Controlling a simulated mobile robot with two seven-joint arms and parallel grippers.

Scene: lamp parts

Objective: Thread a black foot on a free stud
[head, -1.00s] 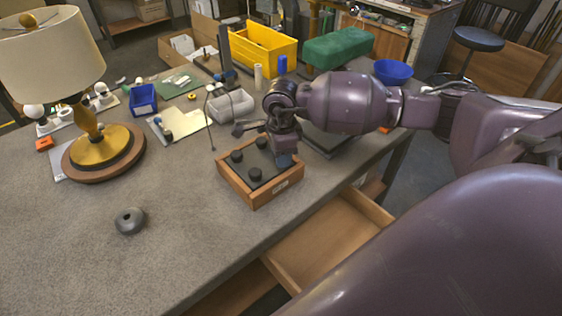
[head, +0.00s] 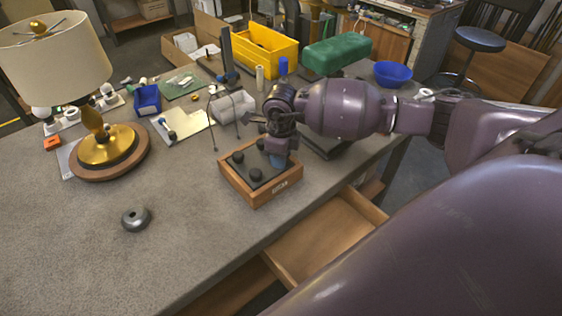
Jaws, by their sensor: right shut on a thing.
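A shallow wooden tray (head: 263,197) with a dark inner panel stands near the table's right edge. Small black feet, one of them at the tray's front (head: 255,175) and one at its left (head: 238,157), stand upright in it. My right gripper (head: 279,162) points down over the tray's right back corner. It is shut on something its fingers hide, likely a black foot. I cannot make out a free stud. A lamp (head: 97,148) with a cream shade and a round wooden base stands upright at left. My left gripper is not in view.
A grey ring-shaped part (head: 135,219) lies alone on the table front. An open drawer (head: 325,238) juts out below the front edge. Behind the tray are a grey bin (head: 233,106), thin upright rods and a yellow crate (head: 264,50). The left front table is clear.

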